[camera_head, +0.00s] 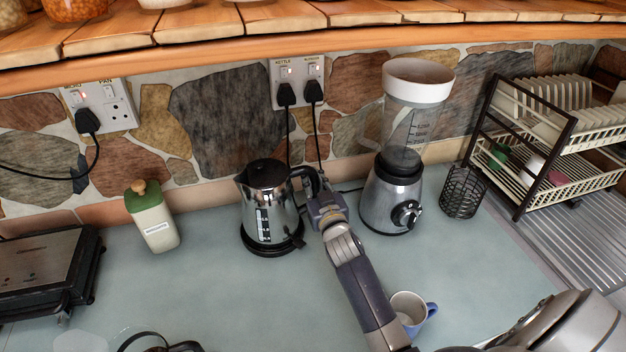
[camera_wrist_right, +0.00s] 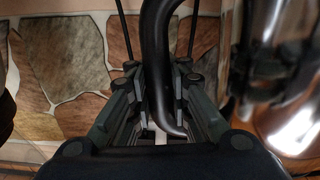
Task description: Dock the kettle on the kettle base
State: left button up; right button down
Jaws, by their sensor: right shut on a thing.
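The chrome kettle (camera_head: 268,205) with a black lid and handle stands upright near the wall in the head view. The black round kettle base (camera_head: 272,249) shows directly under it. The kettle's bottom appears to meet the base, but I cannot tell whether it is fully seated. My right gripper (camera_head: 318,192) is at the kettle's right side, shut on the black handle (camera_head: 302,172). In the right wrist view, the curved handle (camera_wrist_right: 158,60) passes between the fingers of my right gripper (camera_wrist_right: 162,105). My left gripper is not in view.
A blender (camera_head: 390,195) stands close right of my right gripper. A green-capped bottle (camera_head: 152,222) is to the left. A mug (camera_head: 410,310) is beside my right forearm. A dish rack (camera_head: 530,150) and wire holder (camera_head: 462,195) are at right. Plugged cords (camera_head: 288,125) hang behind the kettle.

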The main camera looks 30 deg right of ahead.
jog(key=shift+f+b, duration=0.4)
jog(key=shift+b, duration=0.1)
dwell(0.7)
jog(key=c, duration=1.8)
grip_release()
jog(key=shift+o, duration=0.2)
jog(key=shift+s+f, duration=0.1)
jog(key=shift+f, duration=0.3)
jog(key=shift+r+p+v, duration=0.2)
jog(key=shift+p+v, duration=0.5)
jog(key=shift+v, duration=0.95)
jog(key=p, duration=0.2)
send_near(315, 188)
jog(key=shift+w+d+f, duration=0.15)
jog(key=shift+w+d, duration=0.05)
jog(key=shift+w, duration=0.15)
jog(key=shift+f, duration=0.15)
